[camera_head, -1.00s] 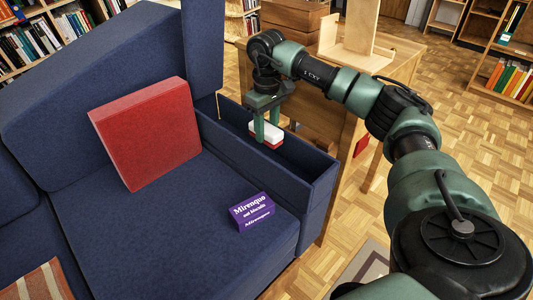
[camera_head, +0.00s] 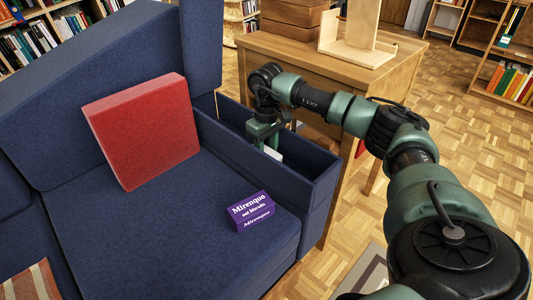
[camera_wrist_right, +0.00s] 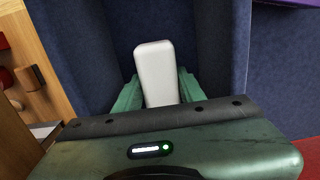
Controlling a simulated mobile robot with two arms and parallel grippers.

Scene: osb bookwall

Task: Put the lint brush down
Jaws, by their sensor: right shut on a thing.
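The lint brush (camera_head: 273,153) is white on top in the head view. In the right wrist view its white body (camera_wrist_right: 154,70) stands out between the green fingers. My right gripper (camera_head: 265,143) is shut on it and holds it down inside the open armrest compartment (camera_head: 265,185) of the blue sofa. The near wall hides the lower part of the brush, so I cannot tell whether it touches the compartment floor. My left gripper is not in view.
A red cushion (camera_head: 142,130) leans on the sofa's backrest. A purple box (camera_head: 250,211) lies on the seat near the armrest. A wooden desk (camera_head: 345,78) stands right behind the armrest. The compartment's right end looks empty.

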